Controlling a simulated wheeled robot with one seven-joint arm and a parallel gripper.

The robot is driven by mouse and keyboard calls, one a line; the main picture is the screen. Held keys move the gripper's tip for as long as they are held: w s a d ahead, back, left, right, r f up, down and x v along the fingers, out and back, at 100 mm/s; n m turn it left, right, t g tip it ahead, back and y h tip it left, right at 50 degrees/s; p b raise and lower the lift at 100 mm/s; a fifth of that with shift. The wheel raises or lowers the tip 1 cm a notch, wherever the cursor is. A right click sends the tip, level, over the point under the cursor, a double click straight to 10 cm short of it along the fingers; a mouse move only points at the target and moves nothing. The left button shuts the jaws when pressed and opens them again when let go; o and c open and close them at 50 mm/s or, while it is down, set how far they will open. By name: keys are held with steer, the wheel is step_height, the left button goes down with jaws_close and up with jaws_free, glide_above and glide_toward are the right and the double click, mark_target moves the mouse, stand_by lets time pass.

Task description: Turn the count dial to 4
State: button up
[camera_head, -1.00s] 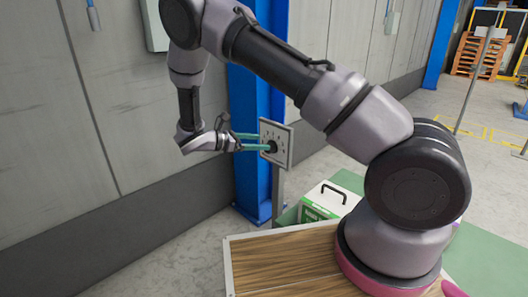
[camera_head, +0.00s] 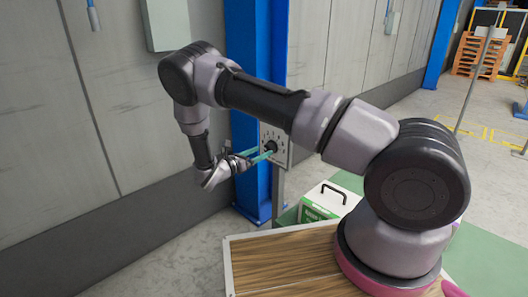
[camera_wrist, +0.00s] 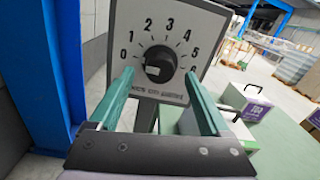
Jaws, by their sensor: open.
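The count dial is a black round knob (camera_wrist: 160,60) on a pale square panel (camera_wrist: 205,28) with printed numbers 0 to 6 around it. A white patch shows at the knob's lower left; I cannot tell for sure which number the knob points to. In the head view the panel (camera_head: 283,153) stands on a grey post in front of a blue column. My gripper (camera_wrist: 159,72) is open, with one teal finger on each side of the knob and gaps showing between. In the head view my gripper (camera_head: 268,152) reaches the panel from the left; contact is unclear.
A blue column (camera_head: 246,60) stands close behind the panel. A green and white case (camera_head: 325,200) with a black handle sits below and to the right. A grey wall (camera_head: 60,130) runs behind on the left.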

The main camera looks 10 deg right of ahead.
mark_target(271, 145)
steer(key=shift+x, duration=1.15)
steer(key=shift+d, duration=0.1)
jaws_close()
